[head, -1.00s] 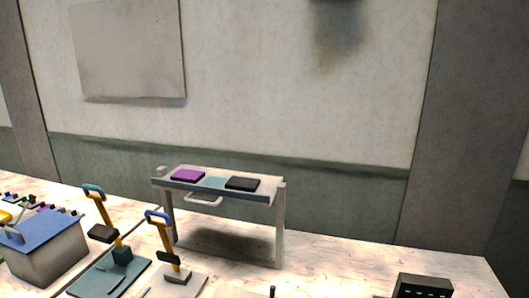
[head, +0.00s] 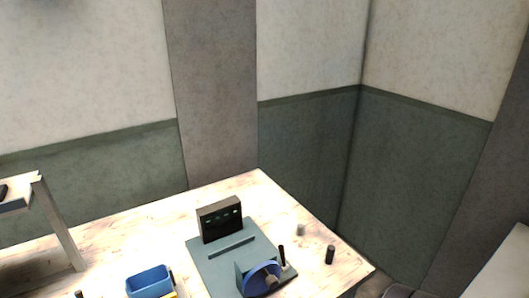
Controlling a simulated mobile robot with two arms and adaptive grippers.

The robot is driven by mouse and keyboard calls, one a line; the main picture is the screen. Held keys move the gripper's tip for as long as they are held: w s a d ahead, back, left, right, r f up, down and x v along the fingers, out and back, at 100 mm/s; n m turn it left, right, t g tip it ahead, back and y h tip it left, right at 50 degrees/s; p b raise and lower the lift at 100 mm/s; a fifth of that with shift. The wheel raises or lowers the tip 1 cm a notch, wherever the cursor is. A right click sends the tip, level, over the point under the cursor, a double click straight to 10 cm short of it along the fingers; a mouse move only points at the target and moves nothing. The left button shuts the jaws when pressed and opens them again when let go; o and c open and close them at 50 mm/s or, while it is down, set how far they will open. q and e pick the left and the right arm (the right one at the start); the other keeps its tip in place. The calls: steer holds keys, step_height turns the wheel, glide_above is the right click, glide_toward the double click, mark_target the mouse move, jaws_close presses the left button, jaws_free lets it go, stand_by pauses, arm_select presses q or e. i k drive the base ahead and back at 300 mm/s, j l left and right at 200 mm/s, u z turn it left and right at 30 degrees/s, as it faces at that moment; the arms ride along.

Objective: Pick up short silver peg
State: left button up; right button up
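A short light-grey or silver cylinder (head: 300,230) stands upright on the table near its right edge, to the right of a teal base plate. It looks like the short silver peg, though it is small in the head view. A taller dark cylinder (head: 330,254) stands nearer and to its right. Neither of my grippers is in view.
The teal plate (head: 212,267) carries a black box (head: 220,219) with small lights and a blue round part (head: 262,279). A blue bin (head: 149,282) stands left of it. A raised shelf's leg (head: 60,228) is at far left. The table (head: 140,229) is clear behind the bin.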

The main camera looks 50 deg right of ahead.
mark_target(300, 227)
steer(key=z, duration=1.8)
steer(key=k+l, duration=0.1)
steer(key=l, duration=0.3)
steer(key=k+l, duration=0.15)
steer(key=l, duration=0.25)
steer(key=k+l+u, duration=0.1)
steer(key=l, duration=0.3)
steer(key=k+l, duration=0.15)
steer(key=l, duration=0.25)
